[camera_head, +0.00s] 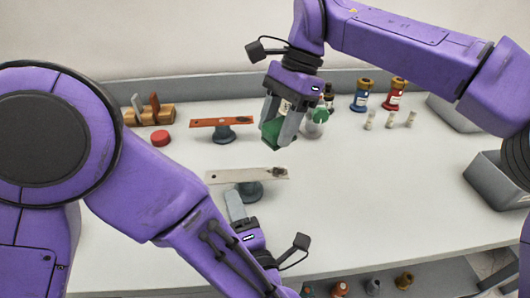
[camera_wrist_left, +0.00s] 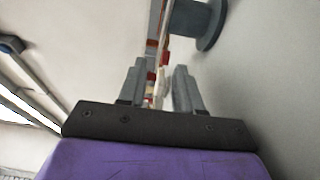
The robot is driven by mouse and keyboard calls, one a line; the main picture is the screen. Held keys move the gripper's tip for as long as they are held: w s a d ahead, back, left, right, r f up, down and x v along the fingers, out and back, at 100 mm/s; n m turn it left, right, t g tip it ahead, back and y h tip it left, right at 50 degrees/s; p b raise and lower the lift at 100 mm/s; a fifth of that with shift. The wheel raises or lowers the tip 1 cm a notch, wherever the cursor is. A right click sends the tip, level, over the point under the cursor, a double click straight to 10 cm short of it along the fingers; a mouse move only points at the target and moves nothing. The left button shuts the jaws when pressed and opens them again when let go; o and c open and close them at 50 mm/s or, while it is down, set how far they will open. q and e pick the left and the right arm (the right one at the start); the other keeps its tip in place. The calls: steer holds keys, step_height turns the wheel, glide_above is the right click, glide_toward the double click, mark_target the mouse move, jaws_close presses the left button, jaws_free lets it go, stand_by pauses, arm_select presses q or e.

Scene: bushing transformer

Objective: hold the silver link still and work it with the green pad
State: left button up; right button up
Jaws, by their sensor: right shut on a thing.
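The silver link (camera_head: 235,175) is a flat pale bar with a dark patch near its right end. It lies level on a grey-blue stand (camera_head: 250,192). My right gripper (camera_head: 278,132) points down, shut on the green pad (camera_head: 271,136), and holds it above the table beyond the link. My left gripper (camera_head: 236,205) is in front of the link's left half, close below it. The stand also shows there (camera_wrist_left: 205,22). Whether a finger touches the link is unclear.
A copper-coloured link (camera_head: 210,122) on its own stand is behind. A wooden rack (camera_head: 150,116) and a red round piece (camera_head: 160,138) are at left. Blue (camera_head: 361,98) and red (camera_head: 394,97) bottles stand at back right. A grey bin (camera_head: 495,180) is right. The front-right table is clear.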

arm_select(q)
steer(key=x, duration=1.1)
steer(key=shift+w+a, duration=0.15)
steer(key=shift+c, duration=0.3)
jaws_close()
